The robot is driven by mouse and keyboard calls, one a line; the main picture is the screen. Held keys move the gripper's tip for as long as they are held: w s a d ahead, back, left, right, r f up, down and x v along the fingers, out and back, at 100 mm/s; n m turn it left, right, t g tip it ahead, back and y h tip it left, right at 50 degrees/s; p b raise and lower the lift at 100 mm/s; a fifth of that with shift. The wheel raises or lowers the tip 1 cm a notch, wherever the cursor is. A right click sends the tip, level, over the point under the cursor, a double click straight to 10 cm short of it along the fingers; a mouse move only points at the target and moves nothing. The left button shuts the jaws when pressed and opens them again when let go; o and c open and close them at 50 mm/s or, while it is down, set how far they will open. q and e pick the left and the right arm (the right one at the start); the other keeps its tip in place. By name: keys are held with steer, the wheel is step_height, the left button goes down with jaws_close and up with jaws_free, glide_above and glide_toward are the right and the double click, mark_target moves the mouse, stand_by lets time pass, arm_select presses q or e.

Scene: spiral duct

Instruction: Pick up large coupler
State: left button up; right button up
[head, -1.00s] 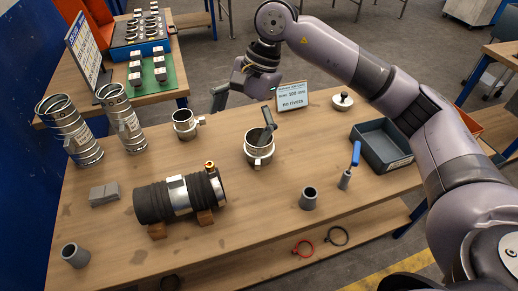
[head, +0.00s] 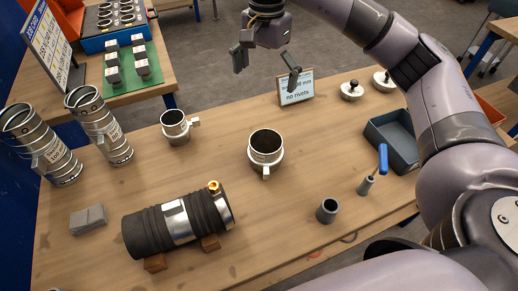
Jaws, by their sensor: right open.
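The large coupler (head: 265,148), a short silver metal ring with a clamp lug on its near side, stands upright on the wooden table near its middle. A smaller silver coupler (head: 175,125) with a side lug stands to its left and farther back. My right gripper (head: 266,80) is open and empty, its two fingers spread wide, above and beyond the large coupler. One finger overlaps the small sign. The gripper is apart from the coupler. My left gripper is not in view.
A black duct with a metal band (head: 178,220) lies on wooden blocks at front left. Two spiral ducts (head: 42,145) stand at left. A sign (head: 298,90) stands behind the coupler. A grey tray (head: 392,140), a blue-handled tool (head: 367,185) and a grey cup (head: 327,210) are at right.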

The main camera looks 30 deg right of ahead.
arm_select(q)
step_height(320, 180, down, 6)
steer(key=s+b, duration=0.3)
steer(key=b, duration=0.2)
arm_select(e)
step_height(320, 180, down, 6)
steer(key=r, duration=0.1)
steer(key=p, duration=0.6)
glide_toward(264, 143)
steer(key=s+f, duration=0.1)
steer(key=s+a+f, duration=0.1)
steer(key=s, duration=0.1)
steer(key=s+a+f, duration=0.1)
steer(key=f, duration=0.1)
steer(key=shift+s, duration=0.2)
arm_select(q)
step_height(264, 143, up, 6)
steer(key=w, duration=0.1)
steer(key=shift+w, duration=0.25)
arm_select(e)
steer(key=shift+a, duration=0.1)
